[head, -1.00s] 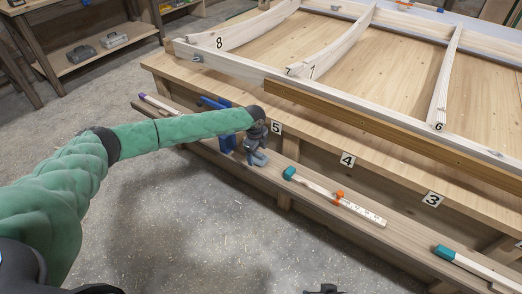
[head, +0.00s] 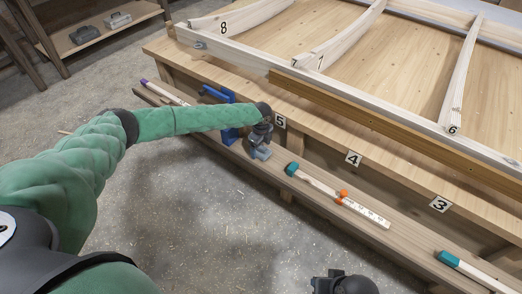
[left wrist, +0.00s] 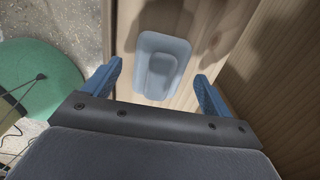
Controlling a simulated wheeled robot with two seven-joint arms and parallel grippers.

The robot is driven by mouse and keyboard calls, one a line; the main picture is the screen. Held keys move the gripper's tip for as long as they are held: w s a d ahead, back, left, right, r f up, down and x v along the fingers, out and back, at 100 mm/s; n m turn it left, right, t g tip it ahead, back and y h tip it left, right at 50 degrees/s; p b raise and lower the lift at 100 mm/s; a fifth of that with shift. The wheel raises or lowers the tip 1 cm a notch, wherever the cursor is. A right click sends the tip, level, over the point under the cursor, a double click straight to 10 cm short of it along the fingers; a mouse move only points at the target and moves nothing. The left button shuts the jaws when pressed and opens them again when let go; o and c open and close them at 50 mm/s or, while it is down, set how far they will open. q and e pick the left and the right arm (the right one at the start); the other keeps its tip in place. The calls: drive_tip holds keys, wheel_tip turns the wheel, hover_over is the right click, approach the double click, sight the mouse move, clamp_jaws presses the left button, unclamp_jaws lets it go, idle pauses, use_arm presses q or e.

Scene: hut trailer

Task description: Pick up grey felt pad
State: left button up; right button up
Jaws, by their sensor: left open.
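The grey felt pad (left wrist: 178,50) lies on the wooden lower ledge in the left wrist view, a pale blue-grey rounded rectangle with a smaller raised block shape in its middle. My left gripper (left wrist: 157,82) is open, with its blue fingers apart on either side of the pad's near end. Nothing is held between them. In the head view my left gripper (head: 260,152) points down over the ledge below label 5 and hides most of what lies under it. A dark part of mine shows at the bottom edge, and its fingers cannot be made out.
A blue clamp-like tool (head: 229,118) stands just left of my left gripper on the ledge (head: 405,240). A teal-ended stick with an orange slider (head: 343,196) lies to the right. The workbench edge (head: 325,133) rises behind, with a wooden frame on top.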

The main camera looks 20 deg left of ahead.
sight(261, 146)
use_arm(q)
drive_tip(key=shift+f, duration=0.7)
drive_tip(key=c, duration=1.1)
use_arm(e)
drive_tip(key=shift+s+d+r, duration=0.1)
drive_tip(key=shift+d, duration=0.05)
use_arm(q)
drive_tip(key=shift+r, duration=0.15)
